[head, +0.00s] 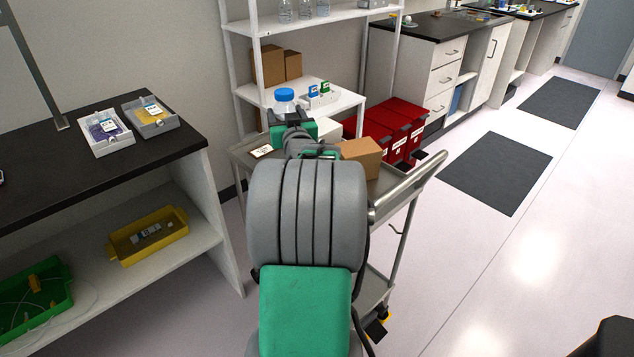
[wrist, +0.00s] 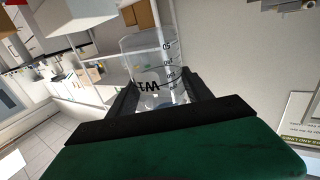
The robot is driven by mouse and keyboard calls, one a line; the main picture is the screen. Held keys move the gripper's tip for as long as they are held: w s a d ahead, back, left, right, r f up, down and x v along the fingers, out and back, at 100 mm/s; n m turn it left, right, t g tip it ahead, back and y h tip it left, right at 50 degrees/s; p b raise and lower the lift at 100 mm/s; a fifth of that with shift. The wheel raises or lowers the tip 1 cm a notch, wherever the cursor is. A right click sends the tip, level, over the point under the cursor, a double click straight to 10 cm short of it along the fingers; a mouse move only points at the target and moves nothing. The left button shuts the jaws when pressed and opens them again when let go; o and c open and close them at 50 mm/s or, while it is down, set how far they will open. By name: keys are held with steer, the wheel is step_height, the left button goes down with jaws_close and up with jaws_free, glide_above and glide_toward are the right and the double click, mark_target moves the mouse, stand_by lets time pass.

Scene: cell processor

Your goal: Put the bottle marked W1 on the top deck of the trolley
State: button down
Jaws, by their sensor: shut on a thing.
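The clear bottle with a blue cap (head: 284,97) is upright in my gripper (head: 290,118) in the head view. In the wrist view the bottle (wrist: 152,72) shows a W1 mark and graduation lines between my two dark fingers, which are shut on it. The trolley (head: 388,185) stands in front of me, with its grey top deck partly hidden by my arm. The bottle appears above the far part of the deck. I cannot tell the exact gap, since my arm hides the bottle's base in the head view.
A cardboard box (head: 361,154) and a small white card (head: 262,151) are on the trolley's deck. A white shelf rack (head: 345,98) stands behind it, with red bins (head: 393,131) to the right. A black-topped bench (head: 60,165) is at left. Open floor lies at right.

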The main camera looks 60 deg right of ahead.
steer(key=s+d+m+g+h+b, duration=0.2)
steer(key=s+d+b, duration=0.1)
steer(key=s+d, duration=0.85)
steer(key=w+a+f, duration=0.1)
steer(key=a+f, duration=0.3)
steer(key=w+a+f, duration=0.2)
steer(key=a+f, duration=0.2)
steer(key=w+a+f, duration=0.2)
steer(key=a+f, duration=0.2)
steer(key=f, duration=0.1)
steer(key=shift+w+a, duration=0.1)
steer(key=shift+a, duration=0.1)
steer(key=shift+f+b, duration=0.35)
steer(key=shift+f, duration=0.05)
steer(key=shift+c, duration=2.2)
jaws_free()
steer(key=shift+r, duration=0.1)
